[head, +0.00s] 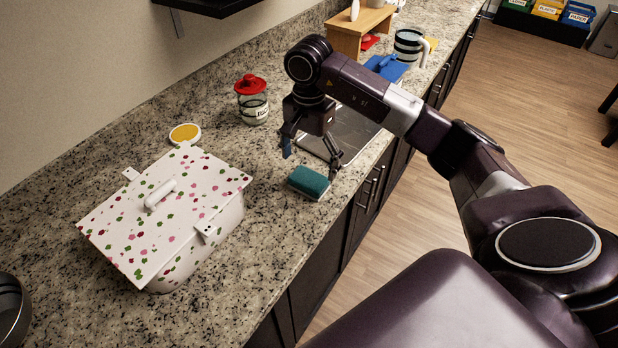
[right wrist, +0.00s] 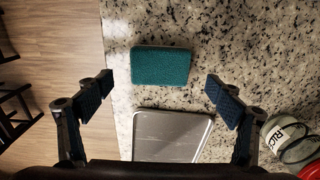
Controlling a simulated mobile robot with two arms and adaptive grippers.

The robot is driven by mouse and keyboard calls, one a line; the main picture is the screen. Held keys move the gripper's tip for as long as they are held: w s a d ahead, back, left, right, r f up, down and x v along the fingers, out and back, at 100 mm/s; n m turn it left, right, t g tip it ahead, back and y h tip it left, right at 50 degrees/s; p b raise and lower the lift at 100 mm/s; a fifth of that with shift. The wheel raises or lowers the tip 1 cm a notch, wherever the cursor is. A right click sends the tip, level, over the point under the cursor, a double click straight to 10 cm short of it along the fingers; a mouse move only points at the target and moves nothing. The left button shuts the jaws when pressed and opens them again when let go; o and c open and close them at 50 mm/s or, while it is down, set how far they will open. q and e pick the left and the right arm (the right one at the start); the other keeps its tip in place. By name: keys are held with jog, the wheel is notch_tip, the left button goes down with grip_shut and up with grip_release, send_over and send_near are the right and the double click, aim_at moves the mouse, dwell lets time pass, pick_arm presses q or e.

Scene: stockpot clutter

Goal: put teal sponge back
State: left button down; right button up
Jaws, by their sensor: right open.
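The teal sponge (head: 309,182) lies flat on the granite counter near its front edge. It also shows in the right wrist view (right wrist: 160,66), ahead of the fingertips and between their lines. My right gripper (head: 313,161) is open and empty, just above and behind the sponge; its two fingers show apart in the right wrist view (right wrist: 156,92). A metal tray (head: 352,136) lies flat on the counter beyond the sponge, partly hidden by my right gripper in the head view. My left gripper is not in view.
A white spotted lidded box (head: 190,190) stands left of the sponge. A jar with a red lid (head: 252,100) and a small yellow-topped dish (head: 185,134) stand behind. A wooden stand (head: 345,38), a blue item (head: 386,67) and a striped pitcher (head: 410,46) are farther along. Bare counter surrounds the sponge.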

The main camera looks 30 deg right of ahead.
aim_at(309, 177)
notch_tip(309, 177, up, 6)
jog(key=b, duration=0.1)
jog(key=shift+r, duration=0.15)
dwell(0.6)
